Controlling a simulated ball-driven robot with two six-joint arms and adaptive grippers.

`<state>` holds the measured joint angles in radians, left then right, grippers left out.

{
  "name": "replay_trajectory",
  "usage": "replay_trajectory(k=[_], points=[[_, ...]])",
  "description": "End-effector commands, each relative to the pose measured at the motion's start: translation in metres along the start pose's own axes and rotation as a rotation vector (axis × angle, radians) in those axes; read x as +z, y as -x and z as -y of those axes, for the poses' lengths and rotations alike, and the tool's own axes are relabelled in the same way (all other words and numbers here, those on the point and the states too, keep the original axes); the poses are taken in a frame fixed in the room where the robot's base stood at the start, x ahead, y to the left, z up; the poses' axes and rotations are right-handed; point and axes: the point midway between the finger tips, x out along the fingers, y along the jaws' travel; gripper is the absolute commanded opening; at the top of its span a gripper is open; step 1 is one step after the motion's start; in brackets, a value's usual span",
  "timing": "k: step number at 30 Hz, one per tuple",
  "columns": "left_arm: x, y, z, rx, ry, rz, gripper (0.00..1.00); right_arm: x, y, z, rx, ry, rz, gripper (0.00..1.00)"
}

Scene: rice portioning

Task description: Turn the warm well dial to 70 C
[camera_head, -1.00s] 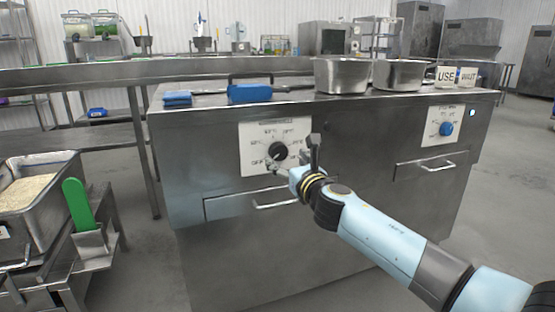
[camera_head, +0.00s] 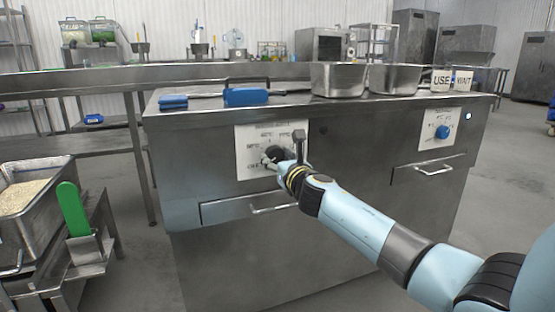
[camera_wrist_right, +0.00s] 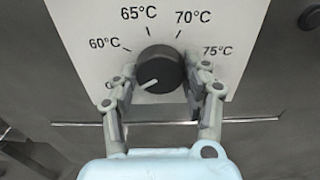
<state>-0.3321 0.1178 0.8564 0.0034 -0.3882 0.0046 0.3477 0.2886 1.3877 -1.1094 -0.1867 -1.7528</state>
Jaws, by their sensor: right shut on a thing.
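The black dial (camera_head: 274,154) sits on a white label plate (camera_head: 250,139) on the front of the steel counter. In the right wrist view the black dial (camera_wrist_right: 160,66) is ringed by marks for 60, 65, 70 and 75 °C. Its white pointer line points to the lower left, toward a label partly hidden by a finger, below the 60 °C mark. My right gripper (camera_wrist_right: 165,87) is shut on the dial, one finger at each side. In the head view my right gripper (camera_head: 277,163) covers part of the dial. My left gripper is not in view.
A drawer handle (camera_head: 273,208) lies just below the dial. A blue dial (camera_head: 442,132) is farther right. On the counter are steel pans (camera_head: 338,79), blue-handled tools (camera_head: 246,96) and USE and WAIT containers (camera_head: 441,80). A rice pan (camera_head: 48,205) stands at left.

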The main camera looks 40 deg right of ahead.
Motion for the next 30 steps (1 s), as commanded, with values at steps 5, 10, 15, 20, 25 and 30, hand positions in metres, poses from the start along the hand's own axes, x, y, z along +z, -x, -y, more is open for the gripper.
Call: replay_trajectory(k=[5, 10, 15, 20, 25, 30], points=[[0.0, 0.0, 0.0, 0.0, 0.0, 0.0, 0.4, 0.0, 0.0, 0.0, 0.0, 0.0, 0.0, 0.16], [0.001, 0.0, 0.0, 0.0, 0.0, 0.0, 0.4, -0.001, 0.0, 0.0, -0.001, -0.018, 0.0, 0.15], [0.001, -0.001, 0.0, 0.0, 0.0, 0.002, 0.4, -0.001, 0.0, 0.0, -0.001, -0.082, -0.001, 0.15], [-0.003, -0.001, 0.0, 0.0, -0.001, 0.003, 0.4, -0.001, 0.0, 0.0, -0.001, -0.19, 0.0, 0.15], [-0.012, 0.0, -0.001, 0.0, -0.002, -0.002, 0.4, -0.001, 0.0, -0.001, -0.001, -0.345, -0.001, 0.15], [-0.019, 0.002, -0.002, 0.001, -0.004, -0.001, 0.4, -0.002, 0.0, -0.001, -0.001, -0.507, -0.001, 0.15]])
